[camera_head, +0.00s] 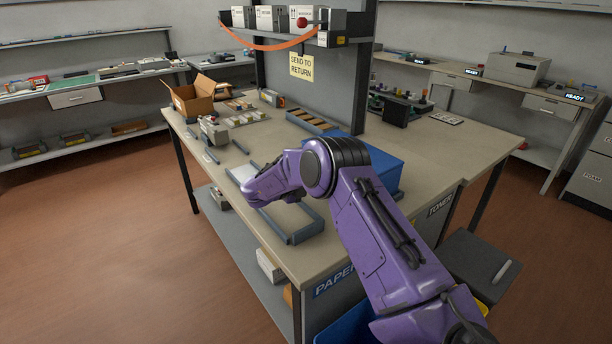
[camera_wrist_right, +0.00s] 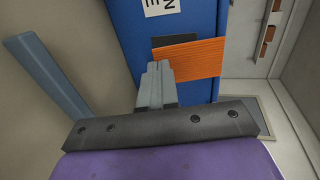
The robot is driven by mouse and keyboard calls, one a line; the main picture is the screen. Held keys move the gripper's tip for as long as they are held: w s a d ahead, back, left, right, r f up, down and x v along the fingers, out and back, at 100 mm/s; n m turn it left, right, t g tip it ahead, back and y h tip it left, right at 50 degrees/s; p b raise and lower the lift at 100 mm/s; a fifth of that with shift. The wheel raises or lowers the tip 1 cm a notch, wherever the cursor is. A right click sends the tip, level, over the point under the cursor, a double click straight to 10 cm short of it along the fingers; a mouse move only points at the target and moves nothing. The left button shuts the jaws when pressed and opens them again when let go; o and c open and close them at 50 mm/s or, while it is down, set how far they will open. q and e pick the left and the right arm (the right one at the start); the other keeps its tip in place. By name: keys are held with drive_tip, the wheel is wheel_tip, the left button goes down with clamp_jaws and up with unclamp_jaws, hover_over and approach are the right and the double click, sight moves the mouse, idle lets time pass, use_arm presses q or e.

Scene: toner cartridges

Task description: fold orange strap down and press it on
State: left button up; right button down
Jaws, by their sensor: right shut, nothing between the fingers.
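The orange strap (camera_wrist_right: 195,62) is a flat, ribbed band lying across a blue surface (camera_wrist_right: 190,22) in the right wrist view. A dark strip (camera_wrist_right: 174,41) shows along its upper edge. My right gripper (camera_wrist_right: 159,66) is shut and empty, its fingertips over the strap's left part. I cannot tell whether they touch or press it. In the head view my purple right arm reaches over the table, and its gripper and this strap are hidden or not clear. A blue box (camera_head: 385,168) shows partly behind the arm. My left gripper is in neither view.
The table (camera_head: 345,262) holds a grey-blue frame (camera_head: 304,232), an open cardboard box (camera_head: 195,98) and small parts. A shelf above carries white boxes (camera_head: 271,18) and a hanging orange band (camera_head: 262,46). A grey-blue bar (camera_wrist_right: 48,78) lies left of my gripper in the wrist view.

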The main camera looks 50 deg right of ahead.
drive_tip(key=shift+s+d+f+b, duration=0.15)
drive_tip(key=shift+d+f+b, duration=0.45)
drive_tip(key=shift+d+b, duration=0.3)
drive_tip(key=a, duration=0.2)
drive_tip(key=w+a, duration=0.1)
drive_tip(key=a, duration=0.1)
drive_tip(key=shift+a, duration=0.3)
drive_tip(key=a, duration=0.2)
drive_tip(key=w+a+b, duration=0.1)
drive_tip(key=a, duration=0.5)
drive_tip(key=shift+w+b, duration=0.25)
drive_tip(key=shift+b, duration=0.05)
drive_tip(key=shift+w+a, duration=0.1)
drive_tip(key=shift+a, duration=0.5)
drive_tip(key=shift+r, duration=0.1)
